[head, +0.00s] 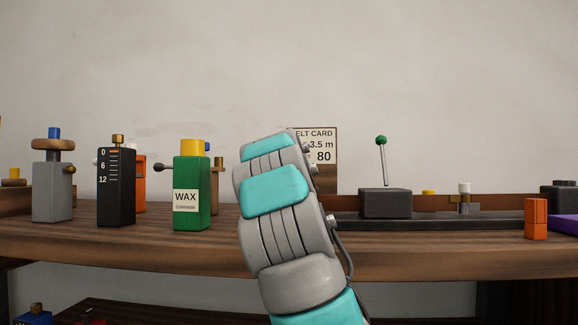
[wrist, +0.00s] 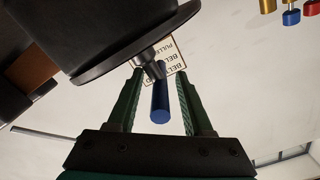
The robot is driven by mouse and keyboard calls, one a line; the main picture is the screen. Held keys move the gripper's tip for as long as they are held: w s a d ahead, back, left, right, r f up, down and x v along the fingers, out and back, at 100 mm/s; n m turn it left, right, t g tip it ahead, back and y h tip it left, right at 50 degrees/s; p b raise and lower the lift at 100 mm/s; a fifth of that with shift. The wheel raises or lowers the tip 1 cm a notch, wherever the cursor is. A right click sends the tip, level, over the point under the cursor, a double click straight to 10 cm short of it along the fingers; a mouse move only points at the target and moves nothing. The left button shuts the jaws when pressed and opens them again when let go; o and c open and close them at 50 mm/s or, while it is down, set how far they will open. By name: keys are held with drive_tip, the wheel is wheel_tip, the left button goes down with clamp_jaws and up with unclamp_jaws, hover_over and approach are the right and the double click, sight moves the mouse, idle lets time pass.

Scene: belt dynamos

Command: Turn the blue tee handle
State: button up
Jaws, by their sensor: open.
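The blue tee handle (wrist: 160,100) shows in the wrist view as a blue bar on a short dark stem. The stem comes out of a dark body with a wide flange. My gripper (wrist: 160,74) is open, with one dark green finger on each side of the blue bar. Narrow gaps show between the bar and both fingers, so it does not look gripped. In the head view my arm hides the gripper and the tee handle.
A belt card (head: 325,147) stands behind my arm. The green wax box (head: 191,215) stands close left of my arm, with a black gauge block (head: 116,190) farther left. A dark box with a green-knobbed lever (head: 385,203) stands to the right.

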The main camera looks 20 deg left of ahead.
drive_tip(key=v, duration=0.7)
idle(0.4)
